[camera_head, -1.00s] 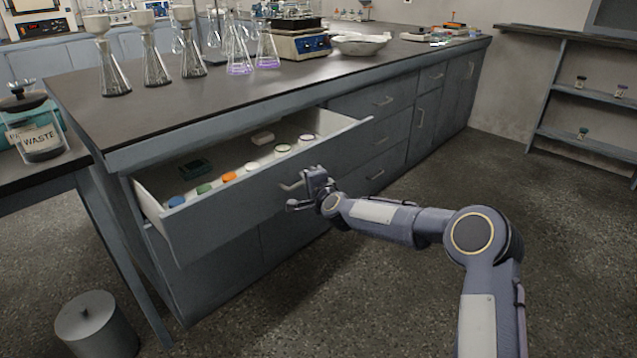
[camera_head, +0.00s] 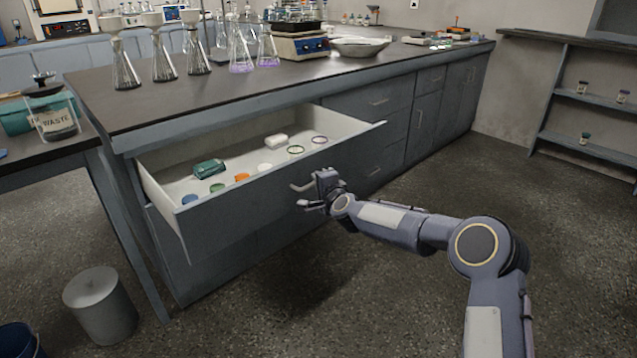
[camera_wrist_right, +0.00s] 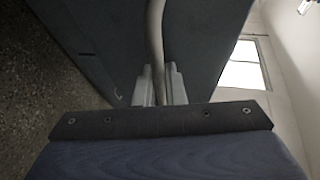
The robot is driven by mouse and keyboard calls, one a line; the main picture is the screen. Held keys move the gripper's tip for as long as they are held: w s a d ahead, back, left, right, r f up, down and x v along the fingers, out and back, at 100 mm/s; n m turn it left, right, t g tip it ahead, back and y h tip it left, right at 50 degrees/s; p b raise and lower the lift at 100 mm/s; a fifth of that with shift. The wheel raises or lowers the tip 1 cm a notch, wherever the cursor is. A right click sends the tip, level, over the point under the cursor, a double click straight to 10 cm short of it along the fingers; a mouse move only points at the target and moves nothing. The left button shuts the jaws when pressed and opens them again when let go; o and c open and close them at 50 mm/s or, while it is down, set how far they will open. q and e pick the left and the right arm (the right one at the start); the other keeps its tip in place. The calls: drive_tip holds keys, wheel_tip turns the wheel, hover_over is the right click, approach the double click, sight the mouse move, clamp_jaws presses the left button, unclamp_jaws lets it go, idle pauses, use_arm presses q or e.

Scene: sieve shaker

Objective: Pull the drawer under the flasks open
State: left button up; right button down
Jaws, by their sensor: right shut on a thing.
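The drawer (camera_head: 225,217) under the flasks (camera_head: 163,62) stands well open, pulled out from the bench. Inside it show a green box, a white block and several round lids in blue, green, orange and white. My right gripper (camera_head: 312,191) is at the drawer's front, shut on its curved handle (camera_head: 301,187). In the right wrist view the pale handle bar (camera_wrist_right: 155,45) runs between the two fingers (camera_wrist_right: 160,85), with the dark drawer front behind it. My left gripper is not in view.
A grey bin (camera_head: 100,303) stands on the floor at the lower left. A side table with a waste jar (camera_head: 52,112) is at the left. Closed drawers and cupboards lie right of the open drawer.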

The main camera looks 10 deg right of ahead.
drive_tip(key=c, duration=1.8)
unclamp_jaws()
drive_tip(key=p+v, duration=0.1)
drive_tip(key=v, duration=0.6)
drive_tip(key=shift+s, duration=0.4)
drive_tip(key=shift+d+r, duration=0.1)
